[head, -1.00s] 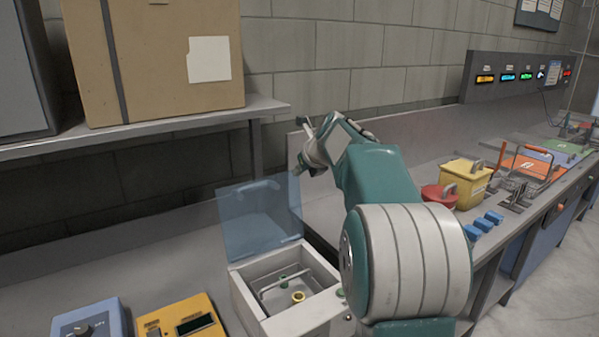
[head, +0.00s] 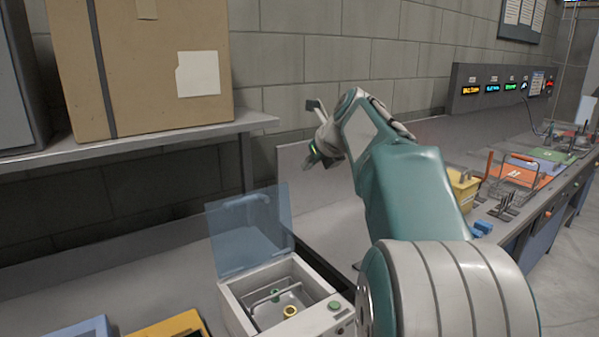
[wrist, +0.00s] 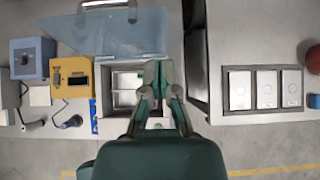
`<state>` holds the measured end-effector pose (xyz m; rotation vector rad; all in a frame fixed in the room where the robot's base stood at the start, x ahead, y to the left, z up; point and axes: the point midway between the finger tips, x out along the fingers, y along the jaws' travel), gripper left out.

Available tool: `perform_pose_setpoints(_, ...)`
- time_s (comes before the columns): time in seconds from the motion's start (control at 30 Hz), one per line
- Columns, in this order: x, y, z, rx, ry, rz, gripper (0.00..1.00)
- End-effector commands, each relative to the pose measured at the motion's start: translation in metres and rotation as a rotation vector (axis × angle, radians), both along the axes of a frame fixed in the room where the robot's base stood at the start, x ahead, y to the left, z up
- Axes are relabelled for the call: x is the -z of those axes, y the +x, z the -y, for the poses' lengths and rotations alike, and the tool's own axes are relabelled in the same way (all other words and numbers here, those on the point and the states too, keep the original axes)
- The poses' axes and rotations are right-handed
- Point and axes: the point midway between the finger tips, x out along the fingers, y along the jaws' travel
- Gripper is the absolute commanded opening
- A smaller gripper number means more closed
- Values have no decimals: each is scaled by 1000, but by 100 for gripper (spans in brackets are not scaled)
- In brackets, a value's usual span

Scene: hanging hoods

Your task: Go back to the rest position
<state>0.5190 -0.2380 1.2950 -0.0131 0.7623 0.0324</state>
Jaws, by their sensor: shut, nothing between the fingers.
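My gripper (head: 310,160) is in the air in the head view, above and behind a white box (head: 238,303) with its clear blue lid (head: 250,232) raised. The box holds a wire handle and a small yellow ring (head: 290,312). In the wrist view my gripper (wrist: 160,72) has its fingers together with nothing between them. There it overlaps the open box (wrist: 112,127) in the picture, and its height above the box cannot be judged. My arm hides part of the bench to the right.
A cardboard box (head: 140,85) stands on a shelf at upper left. Yellow (head: 180,325) and blue (head: 80,328) devices sit left of the white box. A yellow bin (head: 462,190) and wire baskets stand right. A tray with three pale plates (wrist: 265,90) shows in the wrist view.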

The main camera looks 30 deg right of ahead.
Motion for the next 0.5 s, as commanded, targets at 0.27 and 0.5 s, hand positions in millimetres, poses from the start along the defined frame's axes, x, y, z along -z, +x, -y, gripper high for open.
perform_pose_setpoints(0.27,-2,-3,-1,-6,-5,-1,0)
perform_pose_setpoints(0.5,6,-20,-41,-213,-196,-31,0)
